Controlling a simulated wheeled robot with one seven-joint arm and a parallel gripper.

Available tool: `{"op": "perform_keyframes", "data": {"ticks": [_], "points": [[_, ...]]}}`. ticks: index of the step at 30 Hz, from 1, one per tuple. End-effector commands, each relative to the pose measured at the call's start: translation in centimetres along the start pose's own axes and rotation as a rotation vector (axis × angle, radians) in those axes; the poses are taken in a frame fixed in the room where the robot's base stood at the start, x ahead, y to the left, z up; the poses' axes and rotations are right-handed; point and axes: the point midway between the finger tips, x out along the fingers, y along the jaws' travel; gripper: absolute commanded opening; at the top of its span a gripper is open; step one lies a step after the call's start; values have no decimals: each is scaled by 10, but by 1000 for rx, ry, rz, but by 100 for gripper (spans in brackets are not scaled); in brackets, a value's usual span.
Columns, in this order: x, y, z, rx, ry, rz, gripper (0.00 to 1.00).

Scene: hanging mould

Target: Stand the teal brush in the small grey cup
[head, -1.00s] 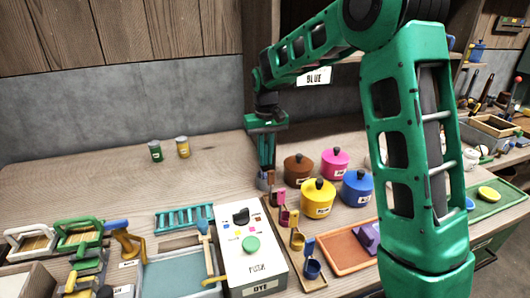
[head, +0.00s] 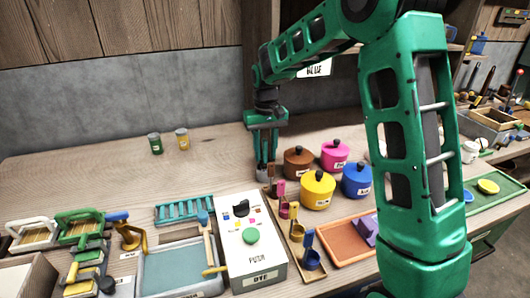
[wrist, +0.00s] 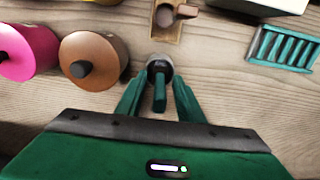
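The teal brush (wrist: 159,92) stands with its lower end in the small grey cup (wrist: 161,66) in the wrist view. Its upper end points toward the wrist camera. My gripper (wrist: 158,88) is open, with one finger on each side of the brush and a visible gap on both sides. In the head view my gripper (head: 266,156) points down over the cup (head: 262,170), which stands on the bench behind the wooden scoop rack. The brush is hard to tell from the green fingers there.
Brown (head: 298,163), pink (head: 335,155), yellow (head: 318,191) and blue (head: 357,181) lidded pots stand right of the cup. A white dye box (head: 248,262) and teal rack (head: 184,210) lie in front. The bench left of the cup is mostly clear.

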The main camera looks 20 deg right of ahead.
Motion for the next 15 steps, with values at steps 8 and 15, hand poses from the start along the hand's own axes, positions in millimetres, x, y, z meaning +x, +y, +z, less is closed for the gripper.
{"op": "perform_keyframes", "data": {"ticks": [8,15], "points": [[-25,0,-1,0,4,0,34],[-71,0,-2,0,3,0,34]]}}
